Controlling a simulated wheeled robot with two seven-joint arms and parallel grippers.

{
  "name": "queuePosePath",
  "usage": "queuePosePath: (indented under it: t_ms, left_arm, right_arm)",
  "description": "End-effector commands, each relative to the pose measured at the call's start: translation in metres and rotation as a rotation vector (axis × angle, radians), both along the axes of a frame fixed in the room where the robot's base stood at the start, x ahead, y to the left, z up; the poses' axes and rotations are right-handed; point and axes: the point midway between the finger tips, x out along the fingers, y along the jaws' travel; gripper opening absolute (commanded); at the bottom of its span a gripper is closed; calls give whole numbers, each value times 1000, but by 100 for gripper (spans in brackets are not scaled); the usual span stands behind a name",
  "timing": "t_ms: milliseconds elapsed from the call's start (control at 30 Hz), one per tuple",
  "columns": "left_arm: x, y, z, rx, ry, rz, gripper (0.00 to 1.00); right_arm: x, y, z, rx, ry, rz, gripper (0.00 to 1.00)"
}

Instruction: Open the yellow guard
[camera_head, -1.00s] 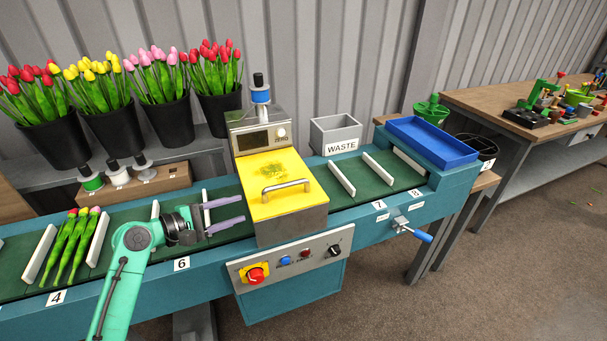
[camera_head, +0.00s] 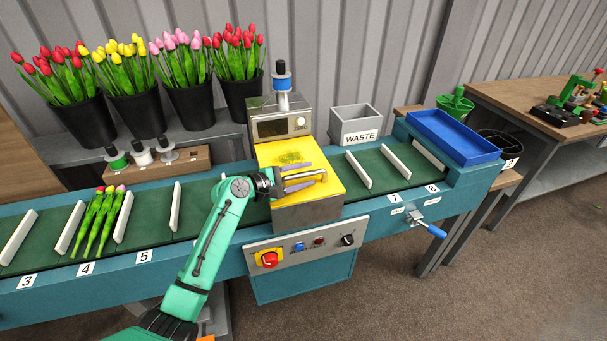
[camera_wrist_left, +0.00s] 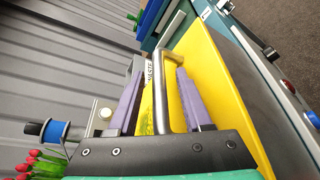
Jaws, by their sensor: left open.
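The yellow guard (camera_head: 329,194) lies closed over the machine on the conveyor, with a metal bar handle on top (camera_head: 304,181). My left gripper (camera_head: 300,178) is at the handle, its purple fingers open on either side of the bar. In the left wrist view the handle (camera_wrist_left: 172,85) stands between the two fingers (camera_wrist_left: 160,105), with the guard's yellow surface (camera_wrist_left: 215,75) beyond. I cannot tell whether a finger touches the bar. My right gripper is not in view.
The machine's front panel has a red knob (camera_head: 269,259). A grey WASTE bin (camera_head: 357,127) stands behind the belt, and a blue tray (camera_head: 453,137) is at its right end. Three tulips (camera_head: 101,222) lie on the belt at left. Black tulip buckets (camera_head: 136,113) stand behind.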

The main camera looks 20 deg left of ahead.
Motion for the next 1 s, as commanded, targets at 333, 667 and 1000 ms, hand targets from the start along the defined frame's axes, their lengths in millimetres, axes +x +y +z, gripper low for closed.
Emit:
queuePosePath:
  t_ms: [333, 667, 1000]
  left_arm:
    - [-1, 0, 0, -1, 1, 0, 0]
    - [-1, 0, 0, 0, 1, 0, 0]
    - [-1, 1, 0, 0, 1, 0, 0]
  right_arm:
    - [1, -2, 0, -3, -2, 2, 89]
    - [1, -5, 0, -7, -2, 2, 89]
    - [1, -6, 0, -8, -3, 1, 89]
